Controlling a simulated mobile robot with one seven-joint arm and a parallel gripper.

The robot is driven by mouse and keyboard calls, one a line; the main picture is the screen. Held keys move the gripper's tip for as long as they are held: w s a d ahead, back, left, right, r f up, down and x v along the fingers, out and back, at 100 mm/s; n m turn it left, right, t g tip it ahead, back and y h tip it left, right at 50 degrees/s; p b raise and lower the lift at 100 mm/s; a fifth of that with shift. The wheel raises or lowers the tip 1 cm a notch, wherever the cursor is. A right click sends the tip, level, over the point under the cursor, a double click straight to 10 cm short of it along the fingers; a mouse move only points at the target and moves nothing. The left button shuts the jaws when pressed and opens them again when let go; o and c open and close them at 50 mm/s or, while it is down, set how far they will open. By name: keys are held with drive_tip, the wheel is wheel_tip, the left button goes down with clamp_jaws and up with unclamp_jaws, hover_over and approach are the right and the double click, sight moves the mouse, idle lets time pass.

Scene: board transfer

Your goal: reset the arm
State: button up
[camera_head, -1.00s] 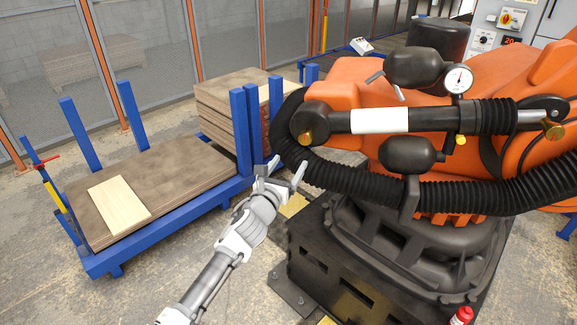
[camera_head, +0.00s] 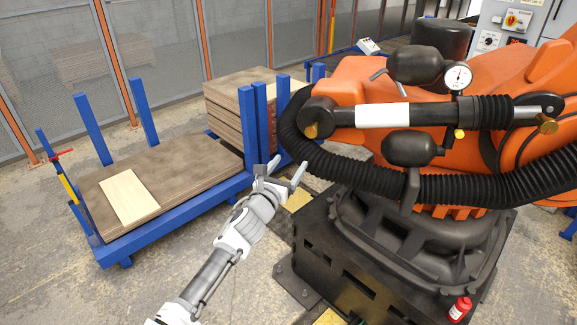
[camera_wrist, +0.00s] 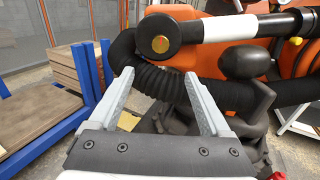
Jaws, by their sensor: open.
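My gripper (camera_head: 281,172) is open and empty in the head view, with its fingers spread apart. It is held in the air between the blue rack and the black base of the orange robot. In the wrist view my gripper (camera_wrist: 160,95) shows both grey fingers wide apart, with nothing between them but a black corrugated hose (camera_wrist: 150,78) beyond. A light wooden board (camera_head: 129,196) lies on the stack of brown boards (camera_head: 190,168) on the blue rack (camera_head: 175,220), left of my gripper and apart from it.
The large orange robot (camera_head: 350,82) and its black hose (camera_head: 360,180) stand close to the right of my gripper. A taller board stack (camera_head: 222,100) stands behind the blue posts. A red bottle (camera_head: 460,309) is at the lower right. Bare floor (camera_head: 130,295) is free at the lower left.

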idle(0.4)
drive_tip(key=d+f+m+g+h, duration=0.2)
drive_tip(key=d+m+g+h, duration=0.15)
drive_tip(key=d+m, duration=0.6)
drive_tip(key=s+d+f+m+g+y, duration=0.1)
drive_tip(key=s+d+f+m+g, duration=0.4)
drive_tip(key=d, duration=0.3)
drive_tip(key=s+d+f+m+g, duration=0.3)
drive_tip(key=s+d+m+g, duration=0.25)
drive_tip(key=s+d, duration=0.25)
drive_tip(key=s+a+r+m+t+y, duration=0.1)
drive_tip(key=s+a+r+m+y, duration=0.2)
drive_tip(key=s+r+m, duration=0.3)
drive_tip(key=s+a+r+m+t+y, duration=0.1)
drive_tip(key=s+a+r+m+y, duration=0.2)
drive_tip(key=s+r, duration=1.3)
drive_tip(key=r+m+y, duration=0.1)
drive_tip(key=m+y, duration=0.1)
drive_tip(key=m, duration=0.1)
drive_tip(key=shift+s+a+m, duration=0.15)
drive_tip(key=shift+s+m, duration=0.1)
drive_tip(key=shift+m, duration=0.05)
